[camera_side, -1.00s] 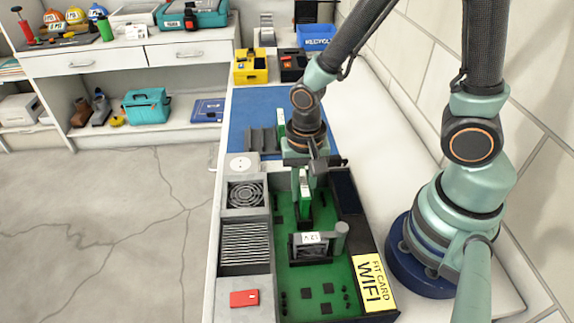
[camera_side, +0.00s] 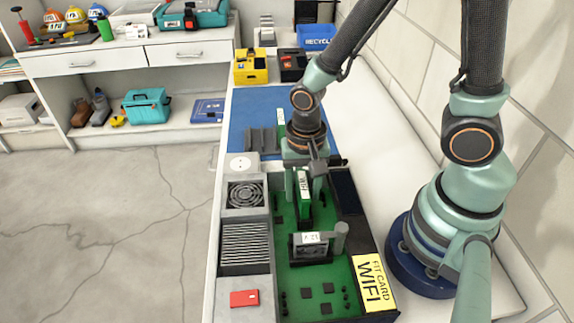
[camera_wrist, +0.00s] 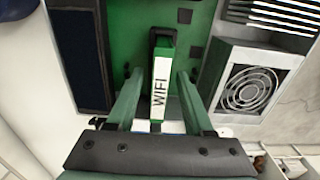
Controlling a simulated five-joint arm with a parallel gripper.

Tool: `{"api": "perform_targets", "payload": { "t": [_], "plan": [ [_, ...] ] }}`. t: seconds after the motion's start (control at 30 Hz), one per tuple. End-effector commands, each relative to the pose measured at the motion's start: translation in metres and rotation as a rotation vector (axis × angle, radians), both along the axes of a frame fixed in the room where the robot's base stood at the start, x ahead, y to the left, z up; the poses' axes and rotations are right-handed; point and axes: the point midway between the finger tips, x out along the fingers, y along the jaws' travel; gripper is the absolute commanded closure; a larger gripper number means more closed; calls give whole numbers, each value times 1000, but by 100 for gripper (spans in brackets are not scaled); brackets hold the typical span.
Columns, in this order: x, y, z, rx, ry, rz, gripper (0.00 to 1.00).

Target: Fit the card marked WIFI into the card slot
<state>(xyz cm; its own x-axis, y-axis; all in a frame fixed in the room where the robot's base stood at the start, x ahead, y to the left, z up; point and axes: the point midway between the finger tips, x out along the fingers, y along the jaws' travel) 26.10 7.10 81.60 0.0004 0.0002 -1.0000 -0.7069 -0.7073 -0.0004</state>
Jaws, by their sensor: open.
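The green card marked WIFI (camera_side: 304,185) stands upright on the green circuit board (camera_side: 330,275). Its white WIFI label also shows in the wrist view (camera_wrist: 160,84). Its lower end meets a dark slot (camera_wrist: 162,36) on the board; whether it is fully seated cannot be told. My gripper (camera_side: 303,190) is open around the card, with one finger on each side. In the wrist view my gripper (camera_wrist: 158,76) shows a gap between each finger and the card.
A grey and black bracket with a 12V label (camera_side: 312,240) stands on the board in front of the card. A fan grille (camera_side: 244,194) lies left. A grey rack (camera_side: 262,140) with another green card (camera_side: 280,117) is behind. A yellow sign (camera_side: 371,283) is front right.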

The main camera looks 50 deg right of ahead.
Motion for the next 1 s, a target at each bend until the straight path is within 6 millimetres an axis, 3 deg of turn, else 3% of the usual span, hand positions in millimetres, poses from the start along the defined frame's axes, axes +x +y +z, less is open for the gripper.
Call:
{"api": "perform_targets", "payload": {
  "t": [0.7, 1.0],
  "plan": [
    [1, 0, 104, 1, -4, 0, 48],
    [5, -7, 129, 11, -54, 75, 48]
  ]
}}
